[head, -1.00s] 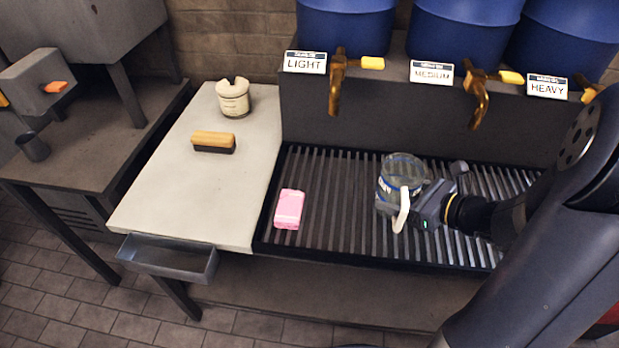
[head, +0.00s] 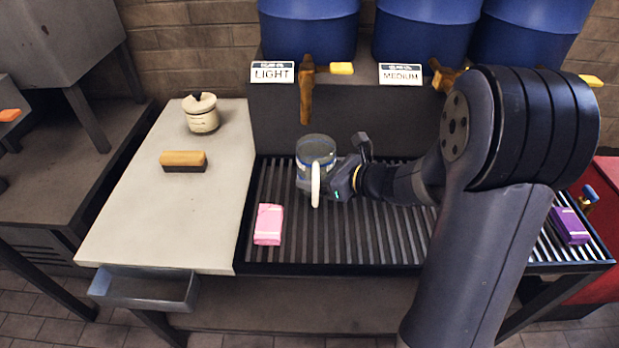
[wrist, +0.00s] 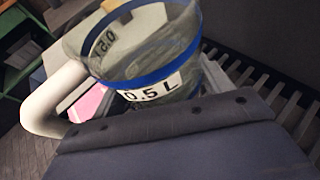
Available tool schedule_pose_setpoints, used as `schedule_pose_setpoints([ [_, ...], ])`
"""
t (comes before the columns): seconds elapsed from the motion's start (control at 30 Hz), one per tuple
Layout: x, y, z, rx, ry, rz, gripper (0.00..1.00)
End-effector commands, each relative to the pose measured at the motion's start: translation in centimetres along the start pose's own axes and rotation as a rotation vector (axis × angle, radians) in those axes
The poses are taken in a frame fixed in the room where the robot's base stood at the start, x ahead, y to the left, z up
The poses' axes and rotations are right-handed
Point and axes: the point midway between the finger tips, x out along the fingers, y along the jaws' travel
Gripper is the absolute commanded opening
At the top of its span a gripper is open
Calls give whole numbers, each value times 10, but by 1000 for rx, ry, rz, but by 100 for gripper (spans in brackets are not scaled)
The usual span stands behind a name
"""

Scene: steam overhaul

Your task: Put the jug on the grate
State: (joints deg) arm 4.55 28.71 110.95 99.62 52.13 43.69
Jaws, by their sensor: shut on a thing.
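The jug (head: 316,150) is clear with a blue band and a white handle. In the wrist view the jug (wrist: 150,45) fills the upper middle, and its band carries a "0.5 L" label. My gripper (head: 335,176) is shut on the jug from its right side in the head view. The jug looks about upright over the slatted grate (head: 300,235). I cannot tell whether its base touches the slats. The handle points toward the front of the grate.
A pink block (head: 268,224) lies on the grate's left end and a purple one (head: 569,226) at its right. Brass taps, one of them (head: 307,90) labelled LIGHT, hang from blue barrels behind. A brush (head: 184,160) and a pot (head: 201,114) stand on the pale side table (head: 130,225).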

Motion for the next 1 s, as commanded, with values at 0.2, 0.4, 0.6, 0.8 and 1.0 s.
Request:
schedule_pose_setpoints([
  [0.2,25,0,10,-1,-1,0,46],
  [0.4,35,0,-13,4,2,0,46],
  [0.6,39,0,-22,0,-1,-1,46],
  [0.8,39,0,-22,0,-1,-1,46],
  [1.0,40,0,-25,0,0,-1,80],
])
